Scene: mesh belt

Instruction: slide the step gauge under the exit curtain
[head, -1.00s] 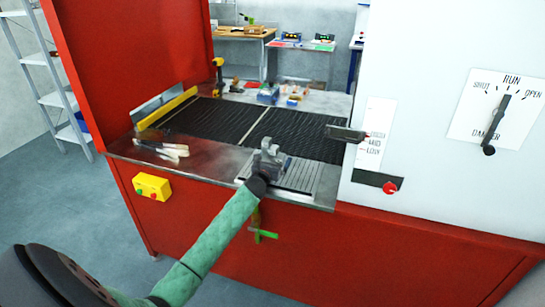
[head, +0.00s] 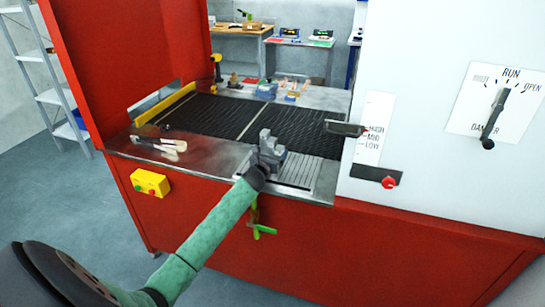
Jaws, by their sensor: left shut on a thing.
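My left gripper (head: 268,150) is at the end of the green-sleeved arm, above the ribbed metal plate (head: 301,173) at the machine's front edge. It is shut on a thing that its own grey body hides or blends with. I cannot make out the step gauge as a separate shape. No curtain can be told apart for sure; the dark mesh belt (head: 219,115) lies behind the gripper, between the red side wall and the white cabinet. My right gripper is not in view.
A dark lever (head: 345,128) sticks out from the white cabinet (head: 430,60) right of the gripper. A red knob (head: 388,182) sits below it. Brushes (head: 160,143) lie on the left metal ledge. Small items (head: 268,88) stand behind the belt. A green handle (head: 263,231) hangs in front.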

